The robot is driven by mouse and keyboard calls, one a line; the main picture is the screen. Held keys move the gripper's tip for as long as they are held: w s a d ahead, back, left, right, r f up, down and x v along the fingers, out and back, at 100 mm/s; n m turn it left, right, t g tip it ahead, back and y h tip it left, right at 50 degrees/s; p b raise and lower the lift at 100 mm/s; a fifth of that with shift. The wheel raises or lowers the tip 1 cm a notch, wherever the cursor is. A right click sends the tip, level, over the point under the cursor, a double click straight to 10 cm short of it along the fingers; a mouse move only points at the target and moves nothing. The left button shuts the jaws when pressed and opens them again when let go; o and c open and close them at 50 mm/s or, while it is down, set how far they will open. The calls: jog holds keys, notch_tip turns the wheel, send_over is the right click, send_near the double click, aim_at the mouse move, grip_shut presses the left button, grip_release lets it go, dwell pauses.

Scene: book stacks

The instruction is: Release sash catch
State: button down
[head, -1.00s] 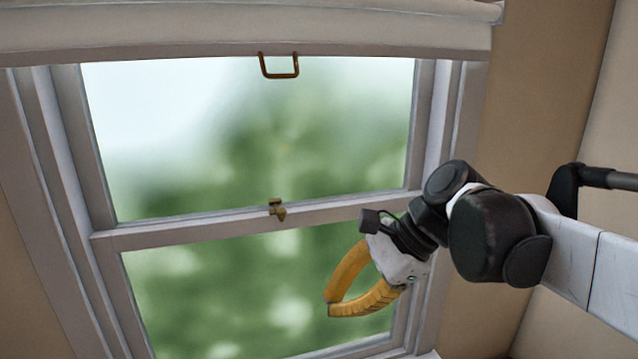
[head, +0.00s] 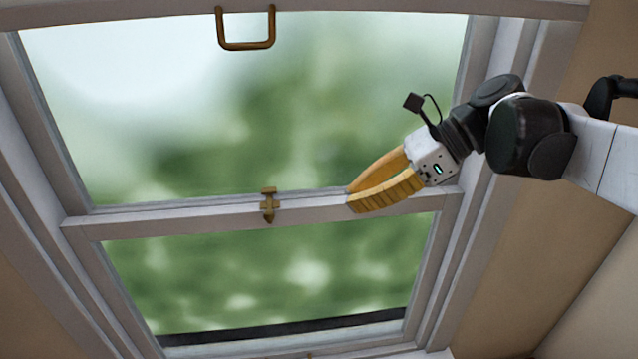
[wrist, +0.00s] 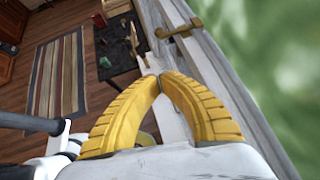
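The brass sash catch (head: 268,205) sits on the white meeting rail (head: 160,224) between the upper and lower panes of the window. It also shows near the top of the wrist view (wrist: 178,32), ahead of the fingertips and a little right of them. My gripper (head: 350,198) has two yellow ribbed fingers, and they come from the right toward the rail. In the head view, the tips are to the right of the catch, apart from it. In the wrist view, the fingertips (wrist: 160,74) meet with nothing visible between them.
The white window frame (head: 460,260) and beige wall (head: 535,225) are at right. The wrist view shows a wooden floor (wrist: 95,30), a striped rug (wrist: 57,80) and a dark table (wrist: 118,45) below.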

aim_at(269, 203)
jog(key=x, duration=0.4)
jog(key=a+r+p+x, duration=0.1)
jog(key=x, duration=0.3)
jog(key=a+r+x, duration=0.1)
jog(key=x, duration=0.3)
jog(key=shift+a+p, duration=0.1)
jog(key=shift+p, duration=0.25)
jog(key=shift+s+a+m+t, duration=0.2)
jog(key=shift+m+t, duration=0.1)
